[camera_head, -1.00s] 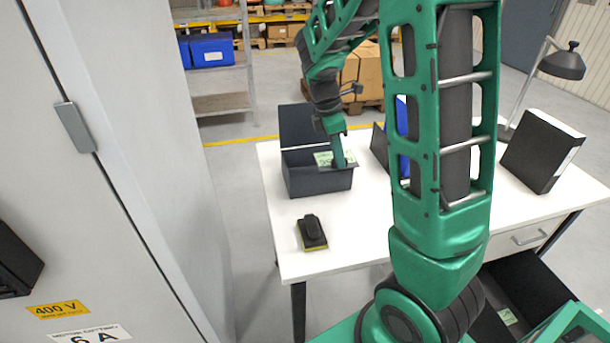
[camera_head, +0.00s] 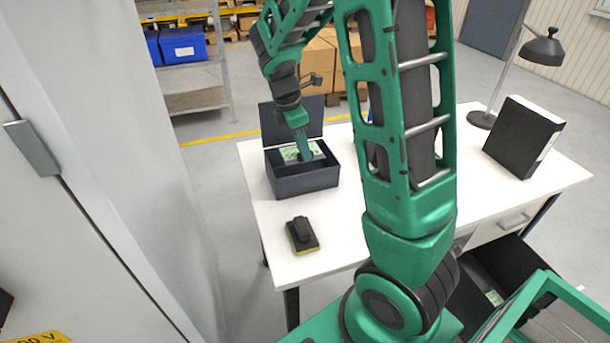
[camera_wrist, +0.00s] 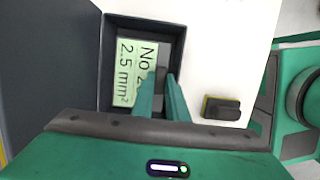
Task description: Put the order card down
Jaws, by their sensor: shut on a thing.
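The order card (camera_wrist: 128,75) is pale green with dark print reading "No 2…" and "2.5 mm²" in the wrist view. It also shows in the head view (camera_head: 290,153), at the mouth of the dark box. My gripper (camera_wrist: 162,78) is shut on the card's edge, and its fingers hide part of the print. In the head view my gripper (camera_head: 304,150) reaches down into the open dark box (camera_head: 305,182). I cannot tell whether the card touches the box floor.
The box's raised lid (camera_head: 283,121) stands at its back. A black and yellow device (camera_head: 302,236) lies on the white table (camera_head: 345,225) in front of the box. A black binder (camera_head: 522,143) and a lamp (camera_head: 541,50) stand at the right.

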